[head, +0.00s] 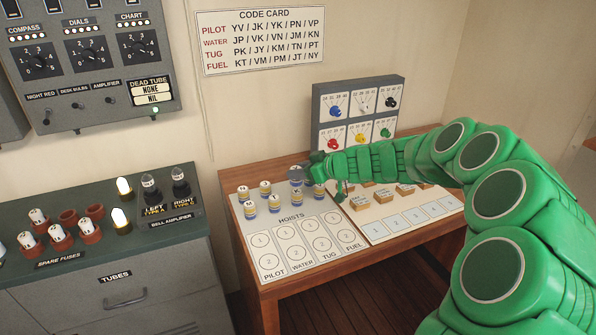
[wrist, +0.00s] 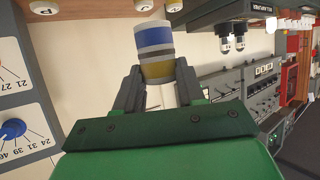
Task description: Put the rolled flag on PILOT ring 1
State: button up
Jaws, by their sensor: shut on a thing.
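My gripper (wrist: 160,92) is shut on a rolled flag (wrist: 155,48) with blue, white and yellow bands, which sticks out past the fingers in the wrist view. In the head view my gripper (head: 312,170) is over the back of the hoists board (head: 303,258), and the end of what looks like the held flag (head: 296,172) shows at its left. PILOT ring 1 (head: 261,240) is the upper circle of the leftmost column on the board and is bare. The held flag is apart from it, behind and to the right.
Several other rolled flags (head: 249,210) stand upright along the back of the board. A box of coloured dials (head: 324,120) stands behind, and a board with small wooden blocks (head: 384,194) is at right. The tubes cabinet (head: 120,270) is left of the desk. The board's front is clear.

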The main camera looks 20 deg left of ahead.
jog(key=s+d+n+g, duration=0.3)
jog(key=s+n+g, duration=0.1)
jog(key=s, duration=1.9)
jog(key=shift+w+a+f, duration=2.3)
jog(key=shift+w+f, duration=0.15)
jog(key=shift+w, duration=0.05)
jog(key=shift+w+a+f, duration=2.25)
jog(key=shift+w+f, duration=0.2)
jog(key=shift+f, duration=1.45)
jog(key=shift+f, duration=0.15)
jog(key=o, duration=1)
